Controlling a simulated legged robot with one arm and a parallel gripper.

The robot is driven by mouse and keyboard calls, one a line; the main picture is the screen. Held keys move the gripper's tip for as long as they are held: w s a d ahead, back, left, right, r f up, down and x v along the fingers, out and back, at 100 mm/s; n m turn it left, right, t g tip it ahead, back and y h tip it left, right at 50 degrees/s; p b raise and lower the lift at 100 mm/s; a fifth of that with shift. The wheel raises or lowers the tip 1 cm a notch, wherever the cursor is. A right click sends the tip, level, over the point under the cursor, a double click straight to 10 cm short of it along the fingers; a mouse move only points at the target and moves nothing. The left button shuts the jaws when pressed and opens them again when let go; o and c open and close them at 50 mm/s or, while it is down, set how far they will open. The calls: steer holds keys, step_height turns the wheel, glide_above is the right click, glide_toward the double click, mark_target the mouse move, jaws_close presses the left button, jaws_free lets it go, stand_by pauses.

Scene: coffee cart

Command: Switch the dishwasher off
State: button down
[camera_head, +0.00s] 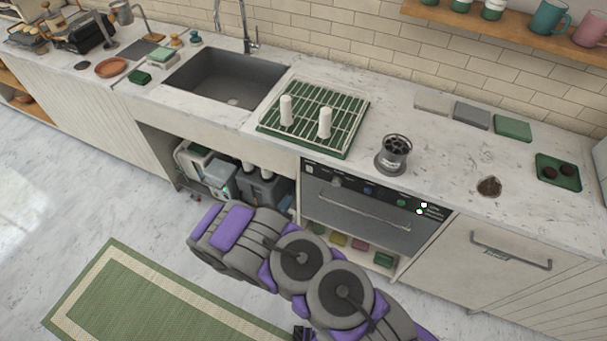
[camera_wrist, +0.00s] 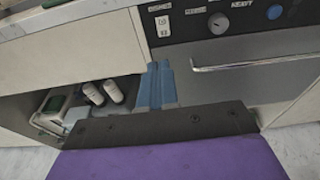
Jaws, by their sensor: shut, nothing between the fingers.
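The dishwasher (camera_head: 365,208) is built in under the counter, with a dark control panel along its top and a bar handle across its door (camera_wrist: 245,80). A white rocker switch (camera_wrist: 163,26) sits at the panel's left end; it also shows small in the head view (camera_head: 310,169). I cannot tell which side is pressed. A round knob (camera_wrist: 218,23) and a blue button (camera_wrist: 274,11) are to its right. Small lights (camera_head: 423,206) glow at the panel's right end.
An open bay with containers (camera_head: 262,188) lies left of the dishwasher. The counter edge (camera_wrist: 65,14) overhangs the panel. A green rack (camera_head: 345,112) with two white cylinders and a dark holder (camera_head: 393,158) stand on top. A green rug (camera_head: 150,295) lies on the floor.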

glide_toward(309, 169)
steer(key=x, duration=0.1)
steer(key=b+x, duration=0.1)
steer(key=x, duration=0.2)
steer(key=shift+w+f, duration=0.1)
steer(key=shift+f, duration=0.25)
steer(key=shift+w+d+r, duration=0.1)
steer(key=shift+w+d, duration=0.1)
steer(key=shift+w, duration=0.45)
steer(key=shift+w+d+r+b, duration=0.1)
steer(key=shift+w+d+b, duration=0.2)
steer(key=shift+d, duration=0.25)
steer(key=shift+a, duration=0.1)
steer(key=shift+a, duration=0.2)
steer(key=shift+w, duration=0.15)
